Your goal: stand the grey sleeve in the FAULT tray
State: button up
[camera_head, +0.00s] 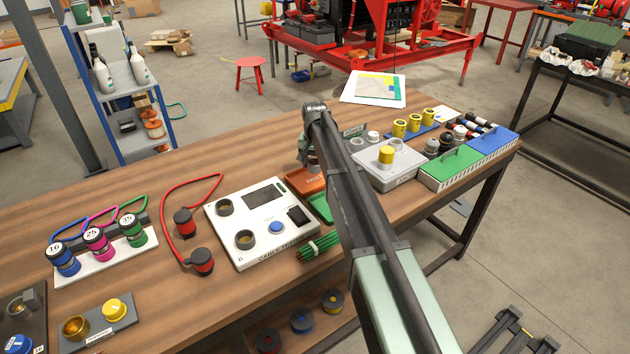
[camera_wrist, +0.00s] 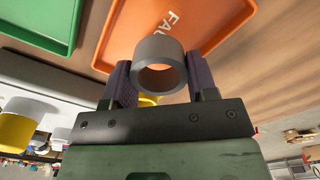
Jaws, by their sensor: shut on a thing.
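The grey sleeve (camera_wrist: 160,50) is between the two dark jaws of my gripper (camera_wrist: 160,78) in the wrist view, with its round open end facing the camera. The orange FAULT tray (camera_wrist: 118,22) lies behind the sleeve in that view, its white lettering partly covered by it. I cannot tell whether the sleeve touches the tray floor. In the head view the orange tray (camera_head: 309,183) sits on the bench below my wrist.
A green tray (camera_wrist: 38,22) adjoins the orange one. In the head view, the white cable tester (camera_head: 262,222) is left of the trays and a bundle of green cables (camera_head: 318,247) lies in front. A grey box (camera_head: 388,178) with a yellow piece on it stands to the right.

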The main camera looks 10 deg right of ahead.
aim_at(315, 178)
notch_tip(315, 178, down, 4)
jog(key=b, duration=0.3)
jog(key=shift+f, duration=0.2)
jog(key=shift+r, duration=0.25)
jog(key=shift+f, duration=0.15)
jog(key=o, duration=0.9)
notch_tip(315, 178, up, 13)
jog(key=p, duration=1.2)
jog(key=s+n, duration=0.4)
jog(key=s, duration=3.3)
jog(key=shift+f, duration=0.35)
